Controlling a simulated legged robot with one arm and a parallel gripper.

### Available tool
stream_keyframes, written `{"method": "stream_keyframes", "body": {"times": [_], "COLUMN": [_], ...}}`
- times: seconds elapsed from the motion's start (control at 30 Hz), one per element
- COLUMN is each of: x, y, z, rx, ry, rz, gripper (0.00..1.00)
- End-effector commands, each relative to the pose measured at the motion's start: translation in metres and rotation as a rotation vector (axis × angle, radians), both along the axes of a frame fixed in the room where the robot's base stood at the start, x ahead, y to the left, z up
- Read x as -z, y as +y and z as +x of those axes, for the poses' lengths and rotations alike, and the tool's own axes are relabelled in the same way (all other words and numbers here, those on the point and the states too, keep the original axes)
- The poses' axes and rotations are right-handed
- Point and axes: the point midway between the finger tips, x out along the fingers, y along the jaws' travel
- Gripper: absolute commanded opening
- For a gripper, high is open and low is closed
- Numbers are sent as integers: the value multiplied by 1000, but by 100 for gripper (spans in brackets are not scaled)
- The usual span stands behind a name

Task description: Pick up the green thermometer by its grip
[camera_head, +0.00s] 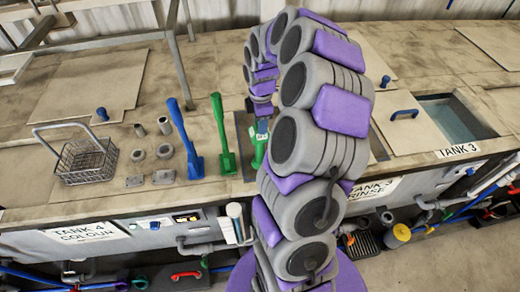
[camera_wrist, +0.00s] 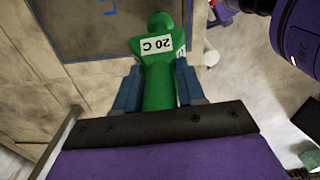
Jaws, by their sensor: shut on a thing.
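The green thermometer (camera_wrist: 158,38) has a white label reading "20 C" and fills the middle of the wrist view. My gripper (camera_wrist: 158,82) is shut on its green grip, with one blue finger on each side. In the head view, the green thermometer (camera_head: 259,148) shows just left of my arm, below the blue fingers of my gripper (camera_head: 262,127). Its far end is hidden, and I cannot tell whether it touches the surface below.
Close on the left stand a green long-handled tool (camera_head: 221,133) and a blue one (camera_head: 184,137). Further left are small metal parts (camera_head: 163,151) and a wire basket (camera_head: 85,160). On the right is an open tank (camera_head: 455,118) by the "TANK 3" label.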

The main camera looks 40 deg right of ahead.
Motion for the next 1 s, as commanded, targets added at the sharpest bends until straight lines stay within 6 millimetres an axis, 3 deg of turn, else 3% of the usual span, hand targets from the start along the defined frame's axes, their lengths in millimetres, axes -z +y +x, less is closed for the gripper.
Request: {"method": "stream_keyframes", "body": {"times": [0.73,1.0], "x": [1,-16], "y": [3,3], "z": [0,1], "rx": [-2,-3], "ry": [5,0], "rz": [-1,-4], "gripper": [0,0]}}
